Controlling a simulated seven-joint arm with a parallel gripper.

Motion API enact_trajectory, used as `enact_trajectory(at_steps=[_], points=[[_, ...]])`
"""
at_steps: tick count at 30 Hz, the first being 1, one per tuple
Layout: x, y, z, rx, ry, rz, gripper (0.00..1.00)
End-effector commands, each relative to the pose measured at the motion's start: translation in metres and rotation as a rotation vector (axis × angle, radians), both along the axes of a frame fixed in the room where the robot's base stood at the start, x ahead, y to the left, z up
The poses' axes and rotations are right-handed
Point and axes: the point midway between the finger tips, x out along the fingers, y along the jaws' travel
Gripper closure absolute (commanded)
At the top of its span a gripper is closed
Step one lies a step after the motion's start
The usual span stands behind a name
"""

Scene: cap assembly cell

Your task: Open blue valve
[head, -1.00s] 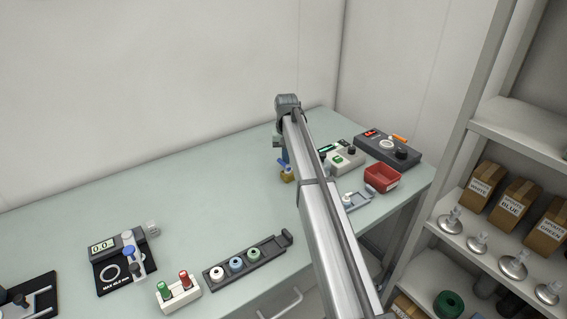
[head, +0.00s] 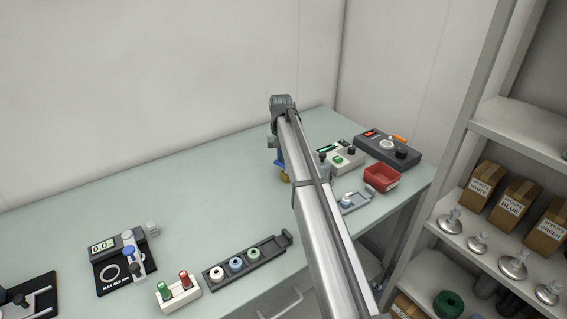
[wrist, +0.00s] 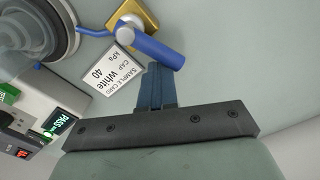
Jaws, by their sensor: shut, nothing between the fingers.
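The blue valve has a blue lever handle (wrist: 152,47) on a square brass body (wrist: 127,17) in the wrist view, with a thin blue tube running left from it. In the head view only a bit of its brass body (head: 285,179) shows beside my arm, which hides most of it. My gripper (wrist: 155,68) is shut and empty. Its blue fingertips are together, close beside the handle's lower side in the wrist view; I cannot tell whether they touch it. In the head view the fingers are largely hidden by my arm.
A sample card (wrist: 108,70) reading White, 40 kPa lies beside the valve. A round grey chamber (wrist: 32,38) and a box with a PASS display (wrist: 60,127) stand left in the wrist view. A red bin (head: 382,178) is right of my arm. The table's middle left is clear.

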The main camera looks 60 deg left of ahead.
Motion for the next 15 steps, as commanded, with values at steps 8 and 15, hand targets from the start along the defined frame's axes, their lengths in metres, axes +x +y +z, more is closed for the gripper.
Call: enact_trajectory(at_steps=[8,15], points=[[-0.0009,0.0003,0.0000,0.000,0.000,0.000,1.00],[-0.0051,0.0003,0.0000,0.000,0.000,0.001,1.00]])
